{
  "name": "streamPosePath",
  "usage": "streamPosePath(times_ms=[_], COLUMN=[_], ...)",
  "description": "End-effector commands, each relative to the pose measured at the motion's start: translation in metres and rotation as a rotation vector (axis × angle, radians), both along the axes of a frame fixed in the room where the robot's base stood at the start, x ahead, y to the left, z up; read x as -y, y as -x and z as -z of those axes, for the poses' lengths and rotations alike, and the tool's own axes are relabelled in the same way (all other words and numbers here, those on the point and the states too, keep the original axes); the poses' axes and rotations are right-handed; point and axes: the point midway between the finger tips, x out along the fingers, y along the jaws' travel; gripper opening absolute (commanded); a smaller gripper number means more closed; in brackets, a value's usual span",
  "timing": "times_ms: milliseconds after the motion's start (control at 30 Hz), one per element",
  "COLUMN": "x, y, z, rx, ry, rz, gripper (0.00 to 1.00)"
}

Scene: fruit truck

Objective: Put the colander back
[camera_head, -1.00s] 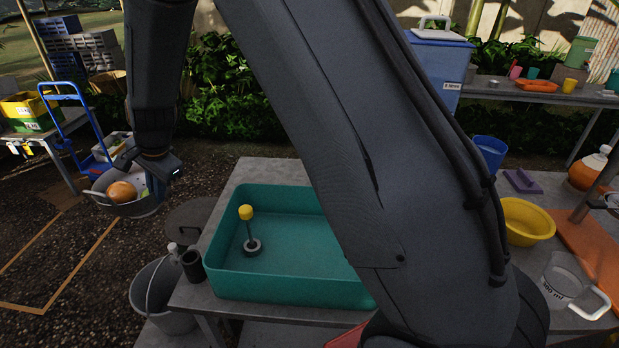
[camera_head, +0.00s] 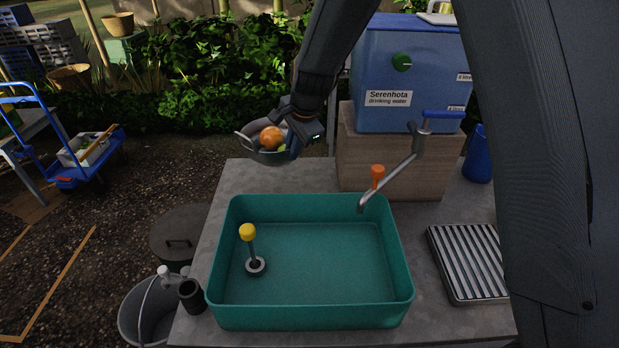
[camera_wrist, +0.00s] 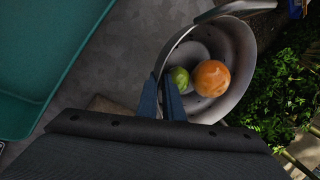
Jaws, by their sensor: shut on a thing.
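The colander (camera_head: 262,152) is a grey metal bowl with loop handles, holding an orange fruit (camera_head: 271,138) and a smaller green fruit (camera_head: 282,148). My gripper (camera_head: 297,128) is shut on its right side and holds it up near the far left corner of the grey table. In the wrist view, the colander (camera_wrist: 247,52) hangs beyond the fingers (camera_wrist: 170,98), which are closed at its rim. The orange fruit (camera_wrist: 211,78) and green fruit (camera_wrist: 179,77) lie inside it. The exact grip point is partly hidden by the fingers.
A teal basin (camera_head: 310,318) with a yellow-topped plunger (camera_head: 249,240) sits on the table. Behind it are a tap (camera_head: 395,172) and a blue water container (camera_head: 410,70) on a wooden block (camera_head: 360,165). A ribbed metal rack (camera_head: 468,262) lies at right. A bucket (camera_head: 130,310) stands at lower left.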

Motion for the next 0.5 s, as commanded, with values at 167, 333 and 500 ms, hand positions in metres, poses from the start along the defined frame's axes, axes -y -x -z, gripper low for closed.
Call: streamPosePath(times_ms=[167,333,500], x=[-0.001,-0.001,0.001], y=[-0.001,-0.001,-0.002], z=[-0.017,-0.041,-0.060], rx=[0.005,0.005,0.005], ry=[-0.002,-0.004,-0.002], rz=[-0.003,0.000,0.002], gripper=[0.00,0.00,0.00])
